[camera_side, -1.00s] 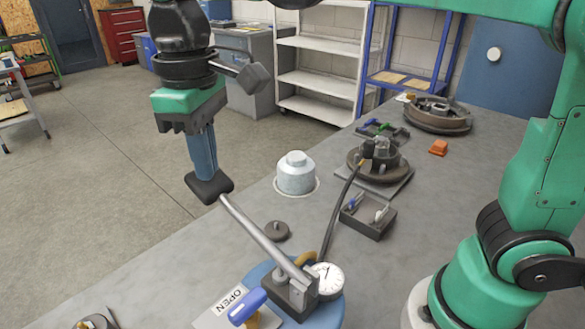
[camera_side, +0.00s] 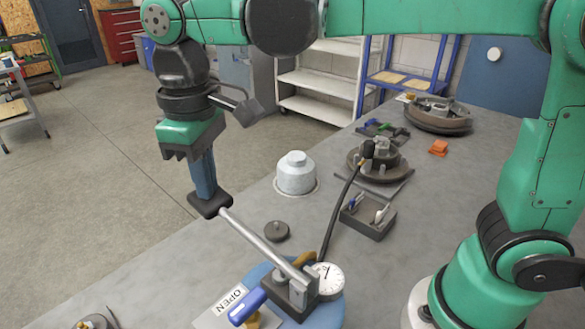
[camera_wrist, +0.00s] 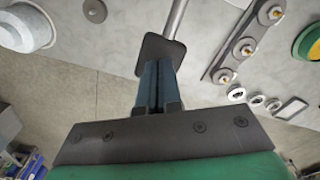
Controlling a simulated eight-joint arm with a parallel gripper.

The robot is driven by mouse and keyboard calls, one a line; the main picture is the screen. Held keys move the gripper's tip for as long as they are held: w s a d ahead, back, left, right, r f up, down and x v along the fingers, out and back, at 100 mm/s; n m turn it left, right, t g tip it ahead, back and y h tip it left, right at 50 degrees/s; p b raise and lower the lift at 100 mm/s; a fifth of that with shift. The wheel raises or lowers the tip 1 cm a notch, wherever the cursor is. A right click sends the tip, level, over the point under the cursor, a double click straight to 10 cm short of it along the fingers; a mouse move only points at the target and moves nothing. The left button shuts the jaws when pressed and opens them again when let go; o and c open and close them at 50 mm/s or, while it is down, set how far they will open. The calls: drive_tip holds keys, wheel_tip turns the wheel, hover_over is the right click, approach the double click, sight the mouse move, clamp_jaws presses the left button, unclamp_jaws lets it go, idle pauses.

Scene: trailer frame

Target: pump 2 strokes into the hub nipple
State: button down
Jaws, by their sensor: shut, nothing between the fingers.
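The grease pump (camera_side: 290,290) stands at the table's front, with a round dial gauge (camera_side: 327,280) on it. Its long lever (camera_side: 262,240) slants up to the left and ends in a dark flat pad (camera_side: 220,208). My gripper (camera_side: 207,192) is shut and empty, its blue fingertips down on or just above the pad. The wrist view shows the fingers (camera_wrist: 157,75) over the pad (camera_wrist: 160,48). A black hose (camera_side: 340,215) runs from the pump to a dark coupler (camera_side: 367,150) at the hub (camera_side: 382,160). The nipple itself is hidden; the gauge reading is too small to tell.
A pale capped canister (camera_side: 296,173), a dark round disc (camera_side: 277,231) and a small tray of parts (camera_side: 368,218) lie around the pump. A blue-handled valve (camera_side: 247,307) sits by an OPEN label (camera_side: 229,300). An orange block (camera_side: 438,147) is farther back.

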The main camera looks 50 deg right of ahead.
sight(210, 204)
drive_tip(key=shift+w+f, duration=0.1)
drive_tip(key=shift+f, duration=0.45)
drive_tip(key=shift+f, duration=1.2)
drive_tip(key=shift+f, duration=0.35)
drive_tip(key=shift+s+r, duration=0.2)
drive_tip(key=shift+r, duration=1)
drive_tip(key=shift+s+r, duration=0.25)
drive_tip(key=shift+r, duration=0.95)
drive_tip(key=shift+s+r, duration=0.2)
drive_tip(key=shift+r, duration=1)
